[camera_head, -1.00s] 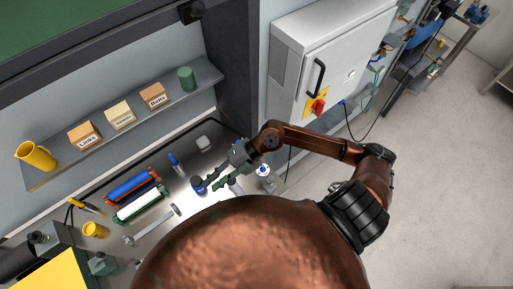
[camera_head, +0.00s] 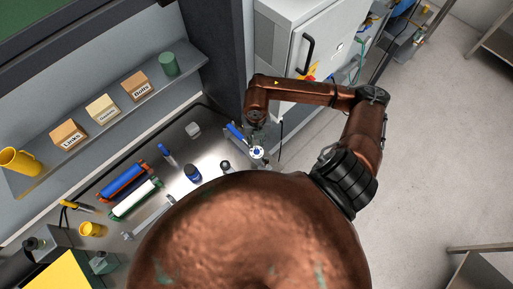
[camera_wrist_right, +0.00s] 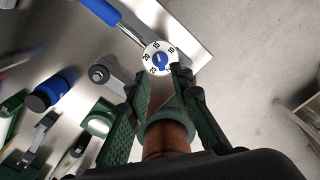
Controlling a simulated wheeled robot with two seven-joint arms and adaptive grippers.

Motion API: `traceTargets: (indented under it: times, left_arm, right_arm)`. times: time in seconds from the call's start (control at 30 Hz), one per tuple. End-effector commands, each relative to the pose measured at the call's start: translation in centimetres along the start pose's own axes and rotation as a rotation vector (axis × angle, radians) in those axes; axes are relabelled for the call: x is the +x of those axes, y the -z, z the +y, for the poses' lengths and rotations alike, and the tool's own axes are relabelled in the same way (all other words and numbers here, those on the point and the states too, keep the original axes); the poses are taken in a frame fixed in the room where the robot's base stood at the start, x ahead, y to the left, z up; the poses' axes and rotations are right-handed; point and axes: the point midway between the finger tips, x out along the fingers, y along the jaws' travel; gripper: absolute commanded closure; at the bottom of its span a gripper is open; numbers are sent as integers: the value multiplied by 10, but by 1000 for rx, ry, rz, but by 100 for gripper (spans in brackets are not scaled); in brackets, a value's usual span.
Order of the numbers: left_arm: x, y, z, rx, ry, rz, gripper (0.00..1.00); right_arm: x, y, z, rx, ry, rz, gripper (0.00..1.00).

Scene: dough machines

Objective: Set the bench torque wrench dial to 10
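The torque wrench dial (camera_wrist_right: 158,46) is a white round face with numbers from 10 to 25 and a blue knob (camera_wrist_right: 161,61) in its middle. I cannot tell which number the knob marks. In the head view the dial (camera_head: 257,153) is near the bench's right end. A blue handle (camera_wrist_right: 101,9) with a metal rod runs toward it; it also shows in the head view (camera_head: 235,131). My right gripper (camera_wrist_right: 164,82) has its green fingers apart, just short of the dial, with nothing held between them. My left gripper is not in view.
Left along the bench lie a blue-capped jar (camera_head: 193,173), a blue roller (camera_head: 121,181), a white roller (camera_head: 134,199) and a metal wrench (camera_head: 150,217). A shelf (camera_head: 190,70) with boxes hangs behind. A grey cabinet (camera_head: 292,32) stands at the right; open floor lies beyond.

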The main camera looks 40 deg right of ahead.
Motion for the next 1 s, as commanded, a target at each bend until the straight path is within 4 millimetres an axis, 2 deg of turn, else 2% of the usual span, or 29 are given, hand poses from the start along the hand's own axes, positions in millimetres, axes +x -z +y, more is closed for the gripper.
traceTargets:
  times: [0.7,1.0]
  left_arm:
    - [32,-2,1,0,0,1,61]
    - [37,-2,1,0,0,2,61]
  right_arm:
    - [57,1,-1,1,-1,3,79]
    - [60,1,-1,1,-1,1,79]
